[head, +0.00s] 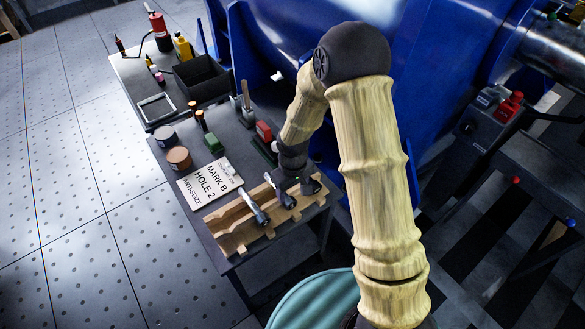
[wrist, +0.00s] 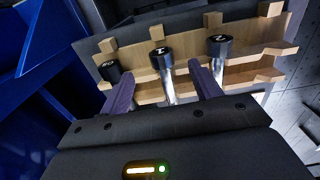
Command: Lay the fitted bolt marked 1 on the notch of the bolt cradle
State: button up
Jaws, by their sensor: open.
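The wooden bolt cradle (head: 240,238) lies along the front edge of the bench, and it fills the top of the wrist view (wrist: 262,72). Three dark-headed bolts rest across it in the wrist view: a left one (wrist: 109,72), a middle one (wrist: 162,60) and a right one (wrist: 220,46). The middle and right heads carry white marks that look like a 2. I cannot read a mark on the left head. My gripper (wrist: 164,90) is open, with the middle bolt's shank between its two fingers, apart from them. My arm partly hides the cradle's right end in the head view.
A white card (head: 208,183) reads MARK B, HOLE 2, ANTI-SEIZE. Tins (head: 179,157), a green block (head: 213,144) and a black bin (head: 202,78) stand behind. A blue housing (head: 270,40) rises beyond the bench. Floor at left is clear.

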notch_tip(320, 180, up, 10)
jog(key=shift+f+p, duration=0.2)
jog(key=shift+p, duration=0.2)
jog(key=s+d+r+m+t+p, duration=0.1)
jog(key=s+d+r+m+p, duration=0.2)
jog(key=r, duration=0.7)
jog(key=s+d+r+m+t+p, duration=0.1)
jog(key=s+d+r+m+p, duration=0.2)
jog(key=s+d+r+p, duration=0.4)
jog(key=s+d+r, duration=0.2)
jog(key=d, duration=0.1)
jog(key=shift+s+d+r+m+p, duration=0.15)
jog(key=shift+d+r+m+p, duration=0.15)
jog(key=shift+r+m, duration=0.1)
